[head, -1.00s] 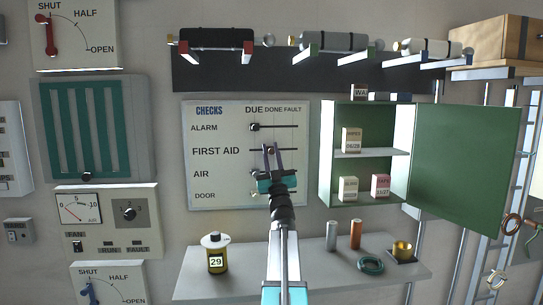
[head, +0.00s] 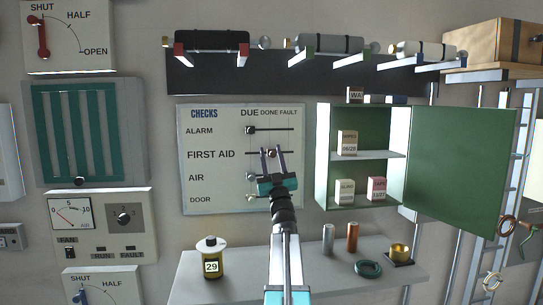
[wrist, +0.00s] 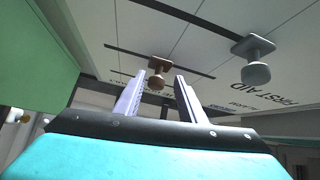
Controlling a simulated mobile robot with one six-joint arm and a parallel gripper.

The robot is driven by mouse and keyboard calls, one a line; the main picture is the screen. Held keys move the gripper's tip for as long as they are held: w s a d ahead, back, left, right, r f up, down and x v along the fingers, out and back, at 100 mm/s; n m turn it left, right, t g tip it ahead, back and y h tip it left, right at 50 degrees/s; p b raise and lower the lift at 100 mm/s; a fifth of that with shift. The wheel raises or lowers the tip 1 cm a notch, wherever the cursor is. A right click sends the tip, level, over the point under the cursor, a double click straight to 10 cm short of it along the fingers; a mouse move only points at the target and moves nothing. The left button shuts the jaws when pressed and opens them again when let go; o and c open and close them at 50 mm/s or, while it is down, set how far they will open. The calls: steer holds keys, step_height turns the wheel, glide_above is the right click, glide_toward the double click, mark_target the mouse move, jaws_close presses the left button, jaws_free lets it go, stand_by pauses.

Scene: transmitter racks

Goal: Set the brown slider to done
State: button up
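The white CHECKS board (head: 205,140) hangs on the wall with columns DUE, DONE and FAULT. The brown slider knob (wrist: 157,72) sits partway along its slot. In the head view the FIRST AID row's knob (head: 271,153) is about under DONE, between my fingertips. My gripper (head: 272,152) is open; in the wrist view its fingers (wrist: 160,80) stand apart on either side of the brown knob, with a gap showing. A grey knob (wrist: 256,68) is at the end of the neighbouring slot. The ALARM knob (head: 250,129) and AIR knob (head: 250,176) are under DUE.
A green cabinet (head: 322,160) with small boxes stands open right of the board, its door (head: 455,160) swung out. Below is a shelf (head: 330,285) with a yellow jar (head: 211,260), cylinders and a green ring (head: 368,268). A rack with bottles (head: 330,43) is above.

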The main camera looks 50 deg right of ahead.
steer(key=shift+f, duration=0.1)
steer(key=b+v, duration=0.4)
steer(key=v, duration=0.9)
steer(key=shift+s+f, duration=0.2)
steer(key=shift+a+r, duration=0.1)
stand_by(0.5)
